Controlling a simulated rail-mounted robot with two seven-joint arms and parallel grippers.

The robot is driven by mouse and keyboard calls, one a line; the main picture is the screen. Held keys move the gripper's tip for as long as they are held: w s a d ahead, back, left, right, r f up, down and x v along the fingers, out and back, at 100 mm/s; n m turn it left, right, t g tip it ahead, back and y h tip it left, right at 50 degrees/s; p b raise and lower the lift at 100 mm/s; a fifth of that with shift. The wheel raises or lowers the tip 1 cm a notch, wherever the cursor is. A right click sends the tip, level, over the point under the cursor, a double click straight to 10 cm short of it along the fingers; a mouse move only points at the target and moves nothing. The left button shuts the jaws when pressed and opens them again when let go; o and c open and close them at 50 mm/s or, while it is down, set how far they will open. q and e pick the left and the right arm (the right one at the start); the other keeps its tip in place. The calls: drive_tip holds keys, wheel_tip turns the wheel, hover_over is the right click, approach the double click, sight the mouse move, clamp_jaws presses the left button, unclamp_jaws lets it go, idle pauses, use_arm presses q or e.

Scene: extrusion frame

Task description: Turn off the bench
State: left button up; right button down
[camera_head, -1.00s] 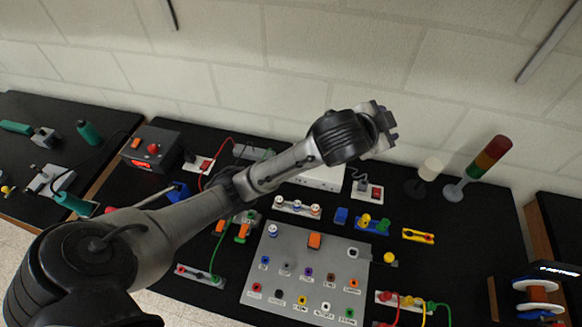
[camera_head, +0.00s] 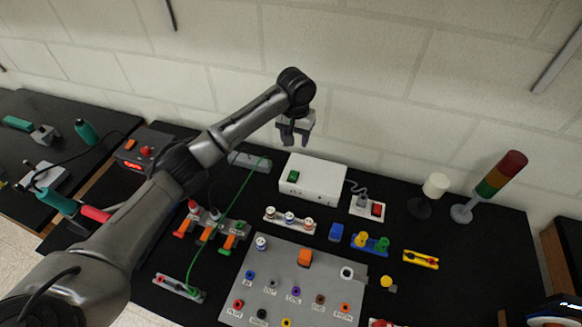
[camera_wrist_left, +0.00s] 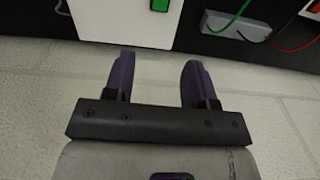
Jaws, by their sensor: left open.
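My left gripper (camera_head: 294,142) is open and empty, in front of the back wall, above the back edge of the bench. In the left wrist view its two dark fingers (camera_wrist_left: 157,72) point toward a white box (camera_wrist_left: 120,22) with a green rocker switch (camera_wrist_left: 159,5). In the head view the white box (camera_head: 320,181) stands near the back of the bench, its green switch (camera_head: 293,176) on the left of its front. A white socket plate with a red switch (camera_head: 377,210) lies right of it. A grey box (camera_head: 140,163) at left carries a red knob (camera_head: 146,151) and an orange switch (camera_head: 129,144).
A grey panel (camera_head: 232,292) with several coloured sockets lies at the front. A grey strip (camera_head: 250,162) with a green wire lies behind. A red-yellow-green tower light (camera_head: 500,175) and a white-topped post (camera_head: 435,186) stand at right. My left arm crosses the bench's left side.

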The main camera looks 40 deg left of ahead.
use_arm(q)
drive_tip(key=b, duration=0.1)
approach(295, 171)
wheel_tip(295, 171, down, 7)
drive_tip(key=shift+r, duration=0.2)
drive_tip(key=shift+f, duration=0.9)
